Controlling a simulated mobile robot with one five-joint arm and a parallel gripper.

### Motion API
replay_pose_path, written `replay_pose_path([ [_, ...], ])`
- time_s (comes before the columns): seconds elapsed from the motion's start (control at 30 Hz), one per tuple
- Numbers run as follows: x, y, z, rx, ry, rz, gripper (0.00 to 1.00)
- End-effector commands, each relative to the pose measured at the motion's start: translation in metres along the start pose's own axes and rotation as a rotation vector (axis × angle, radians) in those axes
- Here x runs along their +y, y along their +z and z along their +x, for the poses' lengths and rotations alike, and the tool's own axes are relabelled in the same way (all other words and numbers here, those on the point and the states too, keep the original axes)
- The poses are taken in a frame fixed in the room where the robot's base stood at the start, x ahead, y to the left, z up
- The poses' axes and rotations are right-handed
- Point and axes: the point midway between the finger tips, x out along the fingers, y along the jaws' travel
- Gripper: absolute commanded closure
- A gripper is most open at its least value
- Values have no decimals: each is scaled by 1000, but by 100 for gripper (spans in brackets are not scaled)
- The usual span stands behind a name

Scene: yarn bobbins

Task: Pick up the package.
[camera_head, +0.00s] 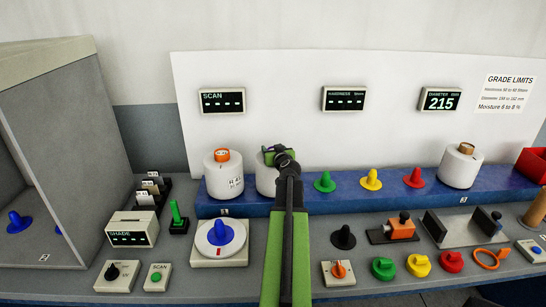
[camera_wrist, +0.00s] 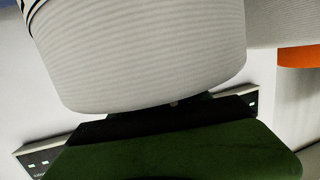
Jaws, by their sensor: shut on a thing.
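White yarn packages stand along the blue shelf. The middle package (camera_head: 264,180) is partly hidden behind my arm. My gripper (camera_head: 273,153) is at the top of this package and is shut on it; the fingertips are hard to make out. In the wrist view, the white ribbed side of the package (camera_wrist: 145,55) fills the upper middle, close against a dark part and a green part of my gripper. I cannot tell whether its base is clear of the shelf.
A left package (camera_head: 223,178) with an orange core stands close beside the held one. A right package (camera_head: 460,168) stands farther off on the blue shelf (camera_head: 390,197). Green (camera_head: 324,182), yellow (camera_head: 371,180) and red (camera_head: 414,178) cones stand between. A white panel rises behind.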

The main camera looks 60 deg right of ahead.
Motion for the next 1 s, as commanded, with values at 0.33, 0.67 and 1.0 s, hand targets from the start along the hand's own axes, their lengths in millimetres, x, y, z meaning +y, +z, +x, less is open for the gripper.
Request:
replay_pose_path([
  [0.33, 0, -52, -10, 1, 1, 1, 100],
  [0.67, -1, -97, -19, 1, 0, 1, 100],
  [1.0, -2, -96, -19, 1, -1, 1, 100],
])
